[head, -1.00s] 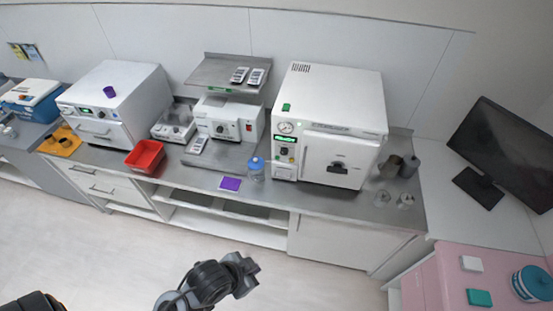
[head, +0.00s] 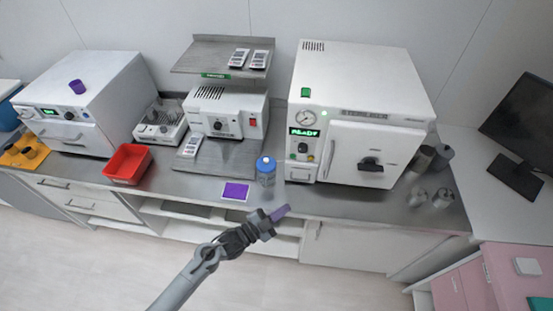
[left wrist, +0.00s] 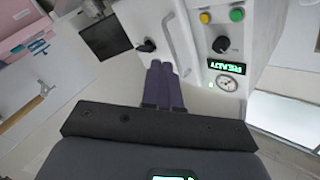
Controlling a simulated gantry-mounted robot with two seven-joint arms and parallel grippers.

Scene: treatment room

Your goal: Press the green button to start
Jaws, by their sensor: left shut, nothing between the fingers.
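The white autoclave (head: 355,105) stands on the counter at right of centre, with a lit READY display (head: 304,132). Below the display are a dark knob (head: 302,147) and a small green button (head: 293,156), with a yellow button (head: 311,157) to its right. In the left wrist view the panel appears upside down, with the green button (left wrist: 237,14) and yellow button (left wrist: 205,17) at the top. My left gripper (head: 281,212) is shut and empty, in front of the counter edge, below and apart from the button. Its purple fingers show in the wrist view (left wrist: 163,85).
A blue-capped bottle (head: 265,172) stands close behind my left gripper, left of the autoclave. A purple pad (head: 235,191), a red tray (head: 128,163) and several metal containers (head: 443,197) are on the counter. The autoclave's dark door handle (head: 371,165) sticks out.

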